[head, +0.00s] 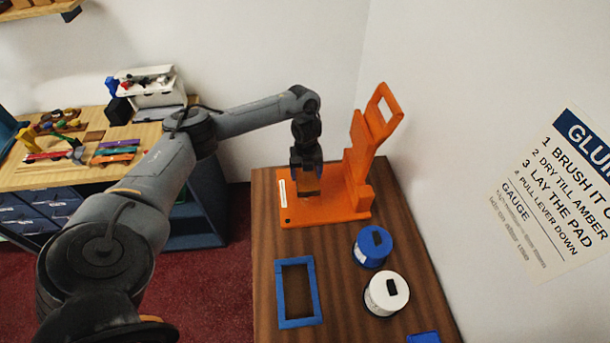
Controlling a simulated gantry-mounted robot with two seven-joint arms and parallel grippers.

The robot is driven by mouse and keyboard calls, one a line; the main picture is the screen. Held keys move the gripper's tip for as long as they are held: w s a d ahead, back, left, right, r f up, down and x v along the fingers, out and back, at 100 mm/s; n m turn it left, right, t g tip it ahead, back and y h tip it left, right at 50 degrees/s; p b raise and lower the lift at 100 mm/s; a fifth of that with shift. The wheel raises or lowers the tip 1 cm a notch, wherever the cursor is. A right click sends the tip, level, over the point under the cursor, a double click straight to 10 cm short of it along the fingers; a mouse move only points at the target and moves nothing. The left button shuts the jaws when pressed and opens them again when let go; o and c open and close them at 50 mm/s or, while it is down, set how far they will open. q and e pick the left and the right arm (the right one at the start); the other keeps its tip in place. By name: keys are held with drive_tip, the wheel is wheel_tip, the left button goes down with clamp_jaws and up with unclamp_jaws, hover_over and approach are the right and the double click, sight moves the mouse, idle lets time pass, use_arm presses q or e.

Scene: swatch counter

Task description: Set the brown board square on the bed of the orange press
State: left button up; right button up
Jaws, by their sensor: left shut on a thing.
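The orange press (358,166) stands at the back of the wooden counter, its lever raised at the right. Its flat bed (296,214) reaches out to the left and front. My left gripper (308,178) points down over the bed and is shut on the brown board (309,188). The board is small in this view and partly hidden by the fingers. I cannot tell whether it touches the bed or hangs just above it. My right gripper is not in view.
On the counter (343,270), in front of the press, are a blue pot (372,247), a white pot (386,294) and a blue frame (298,292). A blue item (423,338) lies at the front edge. A wall closes the right side. A cluttered workbench (90,125) stands at the left.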

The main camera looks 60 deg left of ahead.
use_arm(q)
drive_tip(key=shift+f+b, duration=2.6)
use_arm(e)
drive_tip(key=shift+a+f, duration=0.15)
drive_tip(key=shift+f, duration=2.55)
use_arm(q)
drive_tip(key=shift+f+b, duration=0.35)
drive_tip(key=shift+f, duration=0.65)
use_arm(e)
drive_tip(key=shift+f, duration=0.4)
use_arm(q)
drive_tip(key=shift+p, duration=0.3)
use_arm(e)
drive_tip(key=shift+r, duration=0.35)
use_arm(q)
drive_tip(key=shift+f, duration=0.25)
drive_tip(key=shift+f, duration=0.1)
